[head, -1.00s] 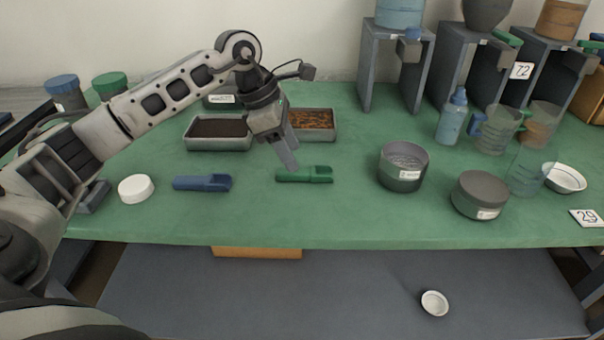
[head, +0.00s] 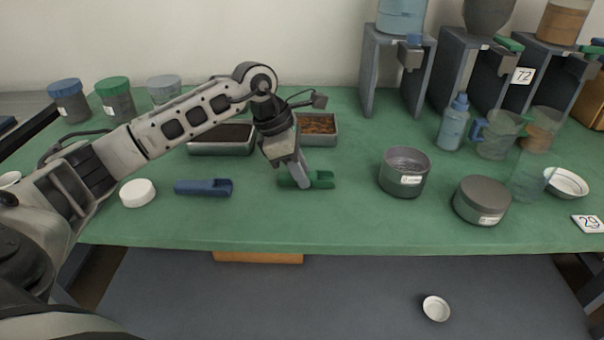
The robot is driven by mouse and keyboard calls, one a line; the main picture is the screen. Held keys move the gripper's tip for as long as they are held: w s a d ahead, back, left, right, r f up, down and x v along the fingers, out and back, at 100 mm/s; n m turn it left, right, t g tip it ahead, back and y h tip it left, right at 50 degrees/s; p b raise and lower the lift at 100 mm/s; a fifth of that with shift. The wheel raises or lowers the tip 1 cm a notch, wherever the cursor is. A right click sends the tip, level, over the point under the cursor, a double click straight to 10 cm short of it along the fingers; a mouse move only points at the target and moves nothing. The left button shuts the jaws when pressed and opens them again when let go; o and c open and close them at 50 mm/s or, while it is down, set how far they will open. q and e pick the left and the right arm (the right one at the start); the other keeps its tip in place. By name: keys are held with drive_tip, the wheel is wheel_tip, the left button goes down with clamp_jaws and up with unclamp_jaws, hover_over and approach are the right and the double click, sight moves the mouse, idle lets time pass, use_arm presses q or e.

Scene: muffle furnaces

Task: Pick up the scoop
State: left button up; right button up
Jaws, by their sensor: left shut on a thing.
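A green scoop (head: 321,180) lies on the green table top near the middle of the head view. A blue scoop (head: 203,187) lies to its left. My left gripper (head: 303,182) points down at the green scoop and is shut on its handle end. The fingers cover part of the handle. The scoop still looks level with the table, and I cannot tell whether it touches it. My right gripper is not in view.
A white lid (head: 138,193) lies at the left. Behind the gripper stand two trays, one with dark material (head: 222,139) and one with brown pieces (head: 318,129). A grey open pot (head: 404,173) and a closed grey tin (head: 482,200) stand at the right. The front table strip is clear.

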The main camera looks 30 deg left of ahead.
sight(311, 175)
use_arm(q)
drive_tip(key=shift+r, duration=0.45)
wheel_tip(311, 175, up, 3)
drive_tip(key=shift+f, duration=0.2)
drive_tip(key=s+d+r, duration=0.9)
drive_tip(key=s, duration=0.1)
drive_tip(key=shift+s+r, duration=0.25)
drive_tip(key=shift+s, duration=0.1)
drive_tip(key=shift+o, duration=0.4)
drive_tip(key=shift+c, duration=0.4)
